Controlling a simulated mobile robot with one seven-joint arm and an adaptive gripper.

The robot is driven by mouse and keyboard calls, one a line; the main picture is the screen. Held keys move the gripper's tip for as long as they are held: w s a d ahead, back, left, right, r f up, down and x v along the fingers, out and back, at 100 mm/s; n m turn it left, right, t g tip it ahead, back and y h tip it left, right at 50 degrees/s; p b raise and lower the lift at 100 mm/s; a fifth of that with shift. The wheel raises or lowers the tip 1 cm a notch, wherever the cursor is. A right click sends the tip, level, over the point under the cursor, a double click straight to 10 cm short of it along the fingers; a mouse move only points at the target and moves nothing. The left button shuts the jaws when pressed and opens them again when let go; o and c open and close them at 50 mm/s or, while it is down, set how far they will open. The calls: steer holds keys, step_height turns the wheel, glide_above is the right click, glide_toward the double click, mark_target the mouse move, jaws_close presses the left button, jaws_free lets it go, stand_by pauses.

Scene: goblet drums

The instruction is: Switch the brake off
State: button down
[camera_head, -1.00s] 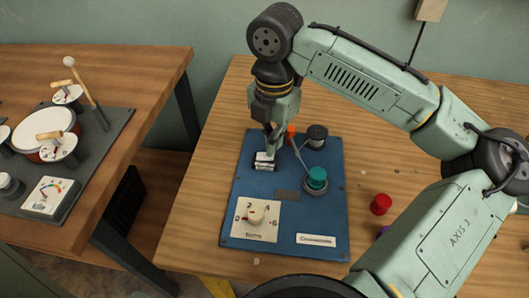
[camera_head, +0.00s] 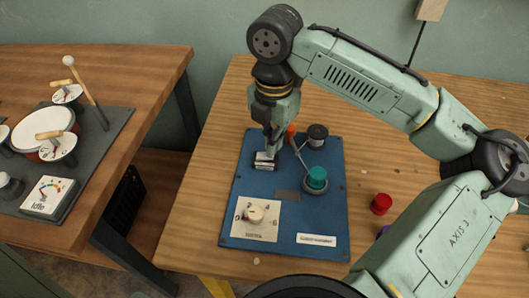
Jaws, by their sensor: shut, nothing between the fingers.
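A blue board (camera_head: 264,258) lies on the wooden table below my gripper (camera_head: 270,153). My gripper is shut and empty, pointing down at the upper left part of the board. A small black and white switch-like block (camera_head: 264,163) sits right at the fingertips; I cannot tell if they touch it. No readable label marks which control is the brake. The board also carries a teal knob (camera_head: 317,176), a black spool-like part (camera_head: 317,132), an orange-red part (camera_head: 291,131) partly behind my gripper, and a cream dial (camera_head: 255,215).
A red cylinder (camera_head: 381,204) stands right of the board, with a purple thing (camera_head: 383,231) partly behind my arm. A white label plate (camera_head: 316,239) is on the board. A second table at left holds a grey board (camera_head: 102,143) with drums and an "Idle" gauge (camera_head: 49,195).

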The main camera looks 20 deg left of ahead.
steer(key=shift+f+b, duration=0.5)
steer(key=shift+f, duration=0.55)
stand_by(0.4)
step_height(320, 180, up, 7)
steer(key=p, duration=0.7)
steer(key=shift+r, duration=0.1)
steer(key=shift+s, duration=0.1)
stand_by(0.3)
